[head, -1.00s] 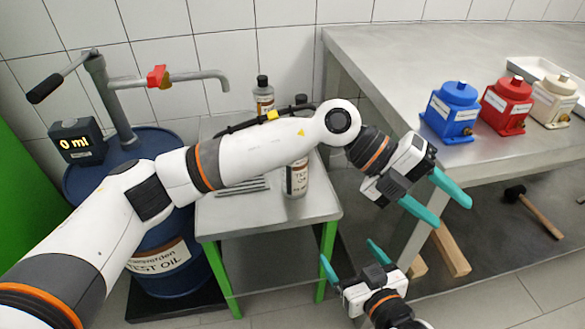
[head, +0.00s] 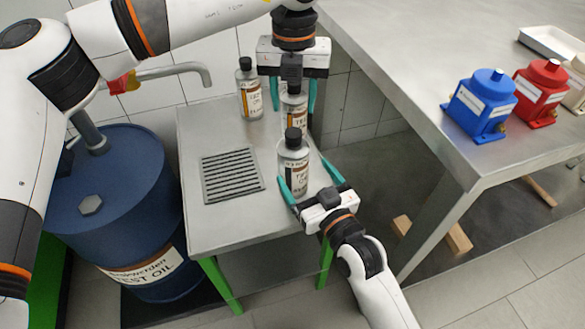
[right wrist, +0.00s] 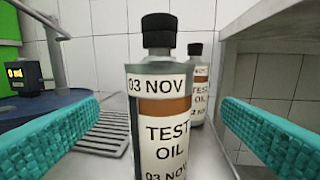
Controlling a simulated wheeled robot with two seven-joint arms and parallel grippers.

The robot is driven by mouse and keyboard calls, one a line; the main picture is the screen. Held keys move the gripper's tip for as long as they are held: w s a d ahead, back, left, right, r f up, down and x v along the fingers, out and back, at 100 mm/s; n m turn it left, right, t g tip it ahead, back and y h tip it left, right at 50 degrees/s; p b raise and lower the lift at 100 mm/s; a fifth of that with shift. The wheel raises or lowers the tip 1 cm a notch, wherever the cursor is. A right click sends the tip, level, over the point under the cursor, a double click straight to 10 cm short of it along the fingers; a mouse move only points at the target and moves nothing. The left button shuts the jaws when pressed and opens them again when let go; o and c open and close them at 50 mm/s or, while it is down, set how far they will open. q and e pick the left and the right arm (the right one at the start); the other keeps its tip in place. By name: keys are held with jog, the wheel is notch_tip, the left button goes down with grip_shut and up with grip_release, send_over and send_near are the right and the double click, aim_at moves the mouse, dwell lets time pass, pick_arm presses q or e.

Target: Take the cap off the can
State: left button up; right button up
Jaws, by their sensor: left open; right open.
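A grey can labelled TEST OIL (head: 293,172) with a black cap (head: 293,136) stands upright near the front right of the small metal table. It also fills the middle of the right wrist view (right wrist: 160,110), its black cap (right wrist: 158,30) on top. My right gripper (head: 304,173) is open, with one teal finger on each side of this can and a visible gap in the wrist view. My left gripper (head: 293,103) is open and points down, its fingertips just above the front cap in the picture. Its exact height and depth over the cap I cannot tell.
A second can (head: 294,118) stands behind the front one, seen between my left fingers; a third (head: 250,95) stands further left. A drain grille (head: 232,175) and blue drum (head: 110,200) lie left. The large bench (head: 430,60) with blue (head: 481,105) and red (head: 541,93) units is right.

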aim_at(292, 156)
jog(key=x, duration=0.6)
jog(key=shift+w+a, duration=0.2)
jog(key=shift+w, duration=0.2)
